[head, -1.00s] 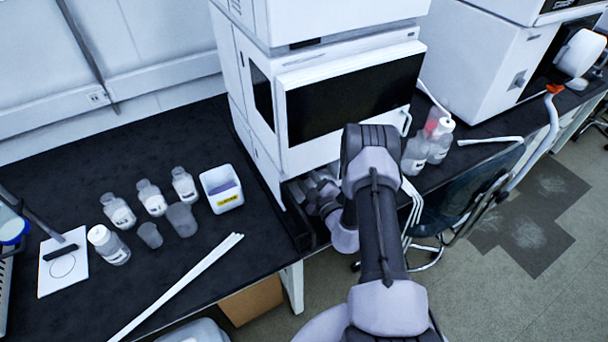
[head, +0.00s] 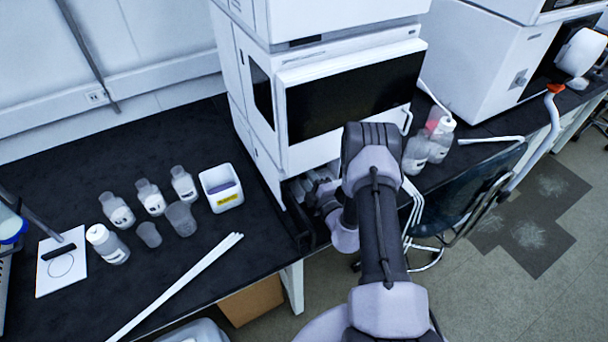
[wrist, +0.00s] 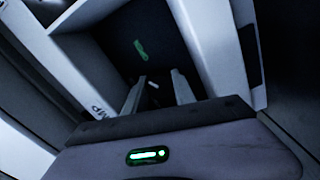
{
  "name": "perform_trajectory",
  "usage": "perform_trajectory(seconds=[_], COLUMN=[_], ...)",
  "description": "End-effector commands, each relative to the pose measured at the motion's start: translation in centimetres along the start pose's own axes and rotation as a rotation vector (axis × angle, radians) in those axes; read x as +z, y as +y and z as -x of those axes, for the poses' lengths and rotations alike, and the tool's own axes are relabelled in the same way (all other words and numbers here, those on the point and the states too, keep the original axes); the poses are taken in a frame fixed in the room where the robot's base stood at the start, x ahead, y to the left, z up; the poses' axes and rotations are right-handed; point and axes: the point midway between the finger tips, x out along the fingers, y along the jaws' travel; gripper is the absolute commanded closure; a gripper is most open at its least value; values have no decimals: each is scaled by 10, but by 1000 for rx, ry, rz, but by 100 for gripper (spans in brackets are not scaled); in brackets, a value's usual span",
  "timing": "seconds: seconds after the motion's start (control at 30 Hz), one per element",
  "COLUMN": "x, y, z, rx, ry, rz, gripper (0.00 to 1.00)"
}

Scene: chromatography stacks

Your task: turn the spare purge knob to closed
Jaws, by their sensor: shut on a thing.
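In the wrist view, the two fingers of my gripper (wrist: 157,92) reach into a dark recess in a white instrument module. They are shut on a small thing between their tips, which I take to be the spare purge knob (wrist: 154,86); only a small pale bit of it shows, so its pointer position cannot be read. A green mark (wrist: 140,48) is on the dark panel beyond the fingertips. In the head view, my gripper is low at the front of the white instrument stack (head: 345,100), with its fingertips hidden.
White walls of the module (wrist: 205,45) flank my fingers closely. More bottles (head: 428,145) and a chair (head: 455,195) are at right.

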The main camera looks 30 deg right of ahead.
Motion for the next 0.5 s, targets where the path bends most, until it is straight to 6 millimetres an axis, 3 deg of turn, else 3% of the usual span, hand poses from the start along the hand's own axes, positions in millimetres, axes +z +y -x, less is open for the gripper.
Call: perform_trajectory(seconds=[0.5], x=[1], y=[-2], z=[0], rx=[0], ry=[-1], rz=[488], gripper=[100])
